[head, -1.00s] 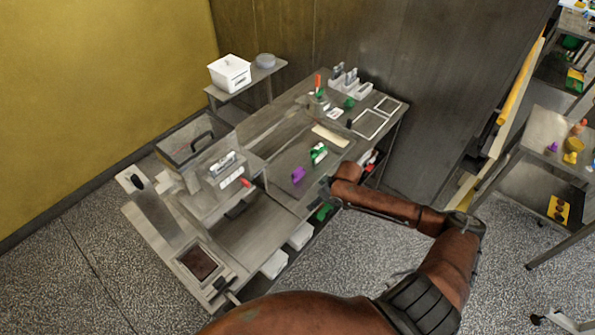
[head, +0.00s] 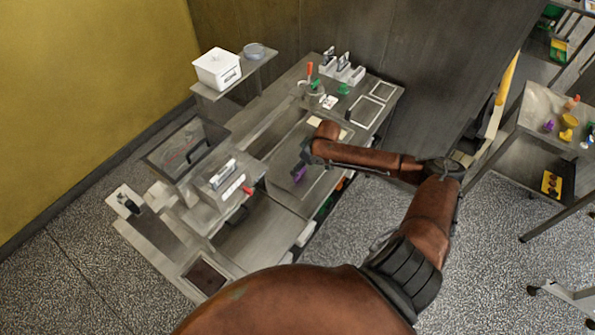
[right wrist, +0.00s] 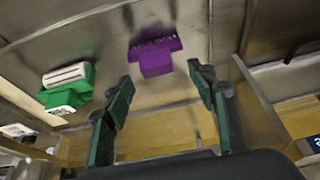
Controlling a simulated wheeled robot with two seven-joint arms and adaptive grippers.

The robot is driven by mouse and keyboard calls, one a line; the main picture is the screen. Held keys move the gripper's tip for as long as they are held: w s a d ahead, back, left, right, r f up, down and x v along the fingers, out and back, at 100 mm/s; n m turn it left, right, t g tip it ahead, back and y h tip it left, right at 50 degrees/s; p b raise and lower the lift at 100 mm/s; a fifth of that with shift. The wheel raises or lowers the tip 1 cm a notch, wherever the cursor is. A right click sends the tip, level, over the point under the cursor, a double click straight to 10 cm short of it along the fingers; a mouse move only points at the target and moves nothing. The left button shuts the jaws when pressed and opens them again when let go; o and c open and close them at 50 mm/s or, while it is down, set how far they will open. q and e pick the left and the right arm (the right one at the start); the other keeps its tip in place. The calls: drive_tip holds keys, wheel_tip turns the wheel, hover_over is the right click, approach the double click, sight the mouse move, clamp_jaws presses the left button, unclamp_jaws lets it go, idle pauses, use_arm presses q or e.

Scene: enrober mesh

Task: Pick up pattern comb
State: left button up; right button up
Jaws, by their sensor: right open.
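The purple comb (right wrist: 154,56), with a toothed edge, lies on the metal worktop in the right wrist view. My right gripper (right wrist: 160,80) is open and empty. The comb lies just beyond its fingertips, with its blocky handle end towards the gap between them. In the head view my right gripper (head: 304,160) is above the worktop next to the comb. I cannot tell its exact height. My left gripper is not in view.
A green tool with a white top (right wrist: 68,86) lies left of the comb. A steel box with a red-handled item (head: 247,190) stands at the worktop's left part. Holders (head: 343,70) and framed plates (head: 367,112) are at the back.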

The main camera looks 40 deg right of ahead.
drive_tip(key=x, duration=0.2)
drive_tip(key=shift+w+f, duration=0.25)
drive_tip(key=shift+w, duration=0.15)
drive_tip(key=shift+x, duration=0.9)
drive_tip(key=shift+s, duration=0.1)
drive_tip(key=c, duration=1.2)
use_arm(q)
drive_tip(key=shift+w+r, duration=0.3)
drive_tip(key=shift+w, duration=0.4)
use_arm(e)
drive_tip(key=shift+c, duration=0.2)
